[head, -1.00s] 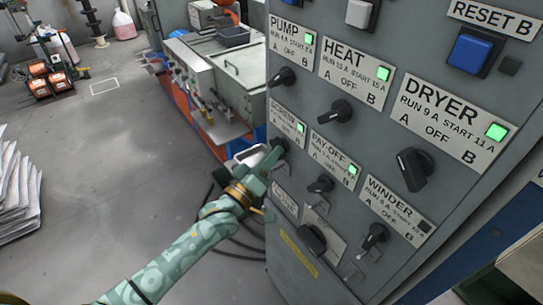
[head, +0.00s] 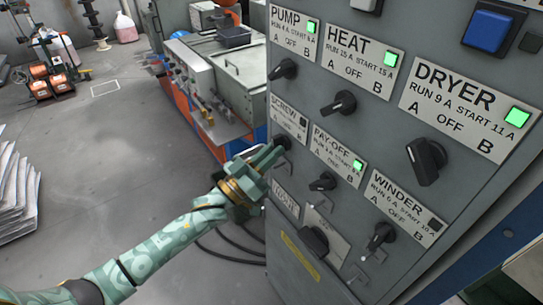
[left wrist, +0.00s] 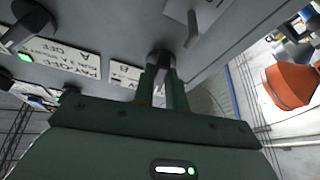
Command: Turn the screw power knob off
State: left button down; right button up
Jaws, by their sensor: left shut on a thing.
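The SCREW label plate (head: 289,122) is on the grey cabinet's left column, under PUMP, and its lamp (head: 303,122) is dark. The black screw knob (head: 284,142) sits just below it, partly hidden by my fingers. My left gripper (head: 275,155) reaches in from the left and is shut on this knob. In the left wrist view the knob (left wrist: 160,57) shows at the tips of the two fingers. The knob's exact pointing is hard to read behind the fingers. My right gripper is not in view.
The PAY OFF knob (head: 323,182) is close to the right of my gripper, its lamp green. The PUMP knob (head: 283,69) is above. HEAT (head: 339,103), DRYER (head: 426,160) and WINDER (head: 378,236) knobs are further right. Open floor lies left of the cabinet.

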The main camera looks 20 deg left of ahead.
pick_arm(q)
jog(key=m+g+h, duration=0.1)
jog(key=m, duration=0.2)
jog(key=shift+a+f+h, duration=0.1)
jog(key=shift+h, duration=0.2)
jog(key=shift+b, duration=0.3)
jog(key=c, duration=1.4)
grip_release()
jog(key=shift+c, duration=0.2)
jog(key=b+v, duration=0.1)
jog(key=v, duration=1.5)
